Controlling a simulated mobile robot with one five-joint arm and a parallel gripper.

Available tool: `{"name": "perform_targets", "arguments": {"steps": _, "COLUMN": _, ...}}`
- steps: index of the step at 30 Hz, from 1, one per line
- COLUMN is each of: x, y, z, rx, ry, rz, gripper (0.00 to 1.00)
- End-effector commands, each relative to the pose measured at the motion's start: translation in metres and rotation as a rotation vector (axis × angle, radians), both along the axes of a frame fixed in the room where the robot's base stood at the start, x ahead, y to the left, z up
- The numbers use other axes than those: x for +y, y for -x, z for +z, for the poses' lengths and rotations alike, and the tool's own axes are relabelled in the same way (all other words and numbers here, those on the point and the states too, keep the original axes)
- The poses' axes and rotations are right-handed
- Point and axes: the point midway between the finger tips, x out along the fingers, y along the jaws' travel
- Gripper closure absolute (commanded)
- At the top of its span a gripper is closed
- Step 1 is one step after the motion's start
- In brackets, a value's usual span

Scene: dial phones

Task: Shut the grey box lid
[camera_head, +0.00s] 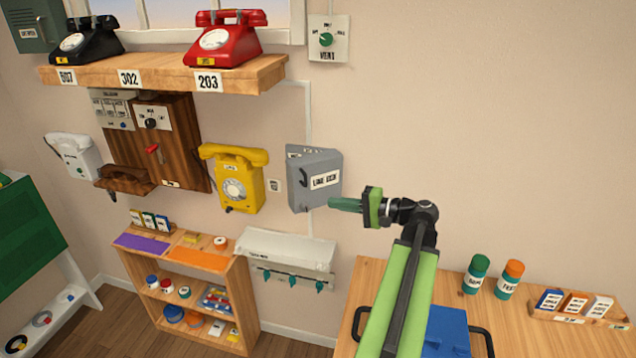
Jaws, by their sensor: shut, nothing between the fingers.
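The grey box (296,192) is fixed to the wall right of the yellow phone. Its lid (326,190) carries a "LINE BOX" label and appears to stand at an angle out from the wall. A dark curved handle shows at the lid's left part. How wide the lid is open is hard to tell. My gripper (333,203) is shut and empty, its green fingers pointing left at the lid's lower right edge. I cannot tell whether the fingertips touch the lid.
The yellow phone (236,180) hangs close left of the box. A white shelf with hooks (288,250) is below it. A wooden table (480,325) with bottles and a blue object (447,332) is at the lower right. The wall right of the box is clear.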

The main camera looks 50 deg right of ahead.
Motion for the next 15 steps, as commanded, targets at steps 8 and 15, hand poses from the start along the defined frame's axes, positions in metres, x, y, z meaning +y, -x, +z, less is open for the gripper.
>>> {"name": "perform_targets", "arguments": {"steps": 8, "x": -0.042, "y": 0.047, "z": 0.028, "rx": -0.113, "ry": -0.032, "rz": -0.101, "gripper": 1.00}}
{"name": "perform_targets", "arguments": {"steps": 15, "x": -0.035, "y": 0.023, "z": 0.027, "rx": -0.111, "ry": -0.032, "rz": -0.096, "gripper": 1.00}}
